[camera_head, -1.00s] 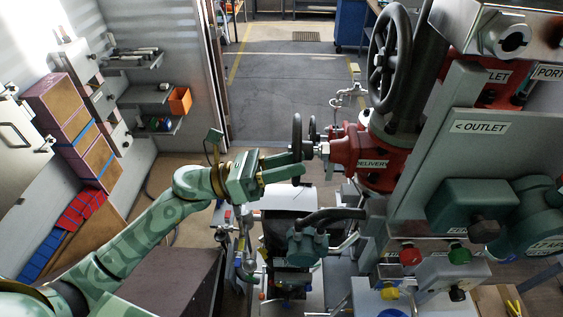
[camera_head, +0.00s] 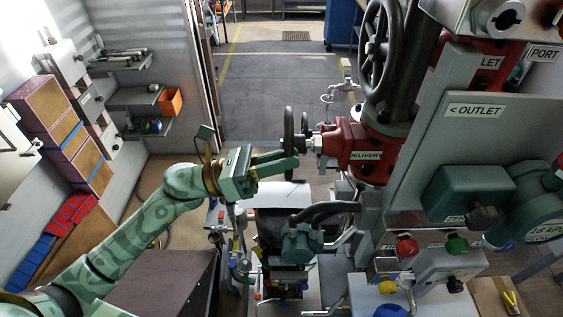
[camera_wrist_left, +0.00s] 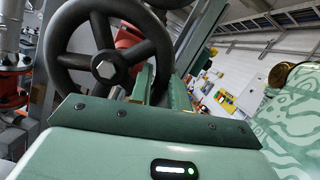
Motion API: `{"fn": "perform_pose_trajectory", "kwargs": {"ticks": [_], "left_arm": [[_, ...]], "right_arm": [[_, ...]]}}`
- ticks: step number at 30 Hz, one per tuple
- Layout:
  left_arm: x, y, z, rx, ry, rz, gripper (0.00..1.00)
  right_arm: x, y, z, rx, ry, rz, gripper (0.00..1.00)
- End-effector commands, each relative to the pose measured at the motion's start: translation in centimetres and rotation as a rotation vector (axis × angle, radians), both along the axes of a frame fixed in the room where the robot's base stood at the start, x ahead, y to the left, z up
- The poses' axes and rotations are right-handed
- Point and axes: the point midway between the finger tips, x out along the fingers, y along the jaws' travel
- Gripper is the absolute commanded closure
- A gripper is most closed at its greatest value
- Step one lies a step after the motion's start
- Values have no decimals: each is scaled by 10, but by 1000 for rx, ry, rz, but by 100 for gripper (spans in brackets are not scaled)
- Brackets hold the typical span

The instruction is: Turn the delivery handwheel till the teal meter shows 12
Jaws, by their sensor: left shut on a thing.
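The delivery handwheel (camera_head: 289,130) is dark and seen nearly edge-on in the head view. It sits on the left end of the red valve body labelled DELIVERY (camera_head: 362,150). In the left wrist view the wheel (camera_wrist_left: 106,68) shows its spokes and hex hub nut. My left gripper (camera_head: 288,160) is shut on the lower part of the rim; its fingers (camera_wrist_left: 150,80) reach the rim at the wheel's right side in the wrist view. Teal-green housings (camera_head: 462,193) stand at the right, but no meter reading can be made out. My right gripper is not in view.
A larger dark handwheel (camera_head: 382,55) stands above the red body. A grey panel labelled OUTLET (camera_head: 474,111) is at the right. Red and green knobs (camera_head: 407,247) sit below it. Shelves with an orange bin (camera_head: 170,101) are at the left wall. Open floor lies beyond the doorway.

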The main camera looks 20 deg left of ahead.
Motion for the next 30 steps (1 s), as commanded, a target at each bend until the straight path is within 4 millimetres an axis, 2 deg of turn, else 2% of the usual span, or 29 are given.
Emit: {"fn": "perform_pose_trajectory", "kwargs": {"ticks": [1,2,3,4,15,25,30], "left_arm": [[0,1,-9,7,-27,4,100],[0,1,-7,9,-34,4,80],[0,0,-4,8,-31,4,68],[0,1,-3,8,-30,4,64],[0,2,-2,8,-30,4,64],[-8,32,-5,9,-30,7,64],[-10,34,-2,7,-29,2,64]], "right_arm": [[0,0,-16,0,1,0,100],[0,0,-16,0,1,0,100],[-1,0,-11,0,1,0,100],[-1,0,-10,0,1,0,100],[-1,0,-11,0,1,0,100],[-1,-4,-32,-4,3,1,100],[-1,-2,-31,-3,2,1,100]]}}
